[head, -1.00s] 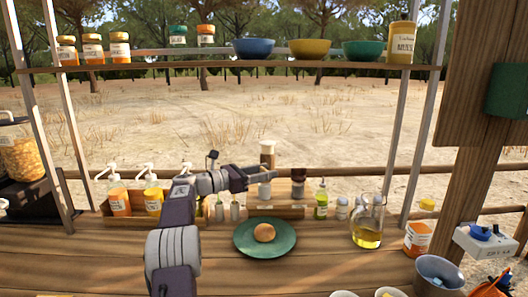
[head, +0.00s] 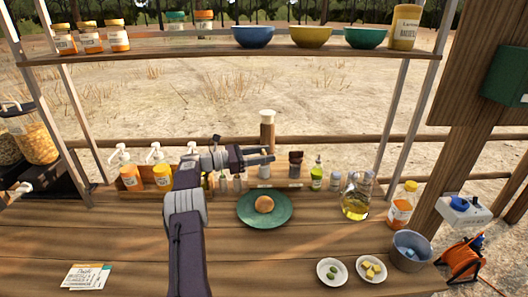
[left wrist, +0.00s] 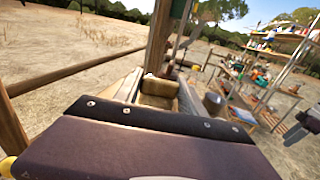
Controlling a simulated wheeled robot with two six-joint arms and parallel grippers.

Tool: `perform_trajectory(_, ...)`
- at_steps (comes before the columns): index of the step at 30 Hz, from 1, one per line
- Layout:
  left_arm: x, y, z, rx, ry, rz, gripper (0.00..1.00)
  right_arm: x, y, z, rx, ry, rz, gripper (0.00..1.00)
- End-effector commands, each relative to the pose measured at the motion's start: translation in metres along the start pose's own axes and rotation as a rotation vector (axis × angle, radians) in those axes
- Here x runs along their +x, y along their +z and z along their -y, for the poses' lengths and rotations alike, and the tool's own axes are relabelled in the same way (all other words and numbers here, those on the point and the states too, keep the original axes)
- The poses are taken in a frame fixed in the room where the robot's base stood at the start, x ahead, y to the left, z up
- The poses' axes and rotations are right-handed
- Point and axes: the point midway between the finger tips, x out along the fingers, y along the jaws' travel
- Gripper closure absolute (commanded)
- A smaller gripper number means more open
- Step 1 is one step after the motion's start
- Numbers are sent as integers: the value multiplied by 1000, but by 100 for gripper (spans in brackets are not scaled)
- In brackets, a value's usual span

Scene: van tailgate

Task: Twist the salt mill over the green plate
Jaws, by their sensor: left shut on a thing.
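The salt mill (head: 267,134), wooden with a pale top, stands upright at the back of the counter area in the head view. My left gripper (head: 264,157) is shut on its lower part, and the fingers hide some of it. A pale piece shows below the fingers; I cannot tell whether it belongs to the mill. In the left wrist view a tan block-like shape (left wrist: 158,86) shows beyond the gripper's dark body. The green plate (head: 249,219), with a round bun (head: 264,204) on it, lies nearer and below the gripper. My right gripper is out of view.
A dark mill (head: 295,162), a green-capped bottle (head: 317,176) and an oil jug (head: 355,200) stand right of the gripper. Pump bottles (head: 131,176) stand left. Two small dishes (head: 332,272) lie front right. A shelf (head: 240,51) crosses above. The front counter is mostly clear.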

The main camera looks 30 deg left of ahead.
Motion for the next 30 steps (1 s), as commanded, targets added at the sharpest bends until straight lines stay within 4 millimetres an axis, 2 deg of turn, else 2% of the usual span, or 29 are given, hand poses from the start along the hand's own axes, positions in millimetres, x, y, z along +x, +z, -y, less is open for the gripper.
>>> perform_trajectory(6,0,0,0,2,0,1,93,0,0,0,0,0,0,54)
perform_trajectory(7,0,0,0,2,0,1,44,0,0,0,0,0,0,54)
perform_trajectory(9,0,0,0,2,0,1,31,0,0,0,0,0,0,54)
perform_trajectory(19,-4,0,0,0,1,0,31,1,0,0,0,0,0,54)
perform_trajectory(30,-77,0,-1,1,2,0,31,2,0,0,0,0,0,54)
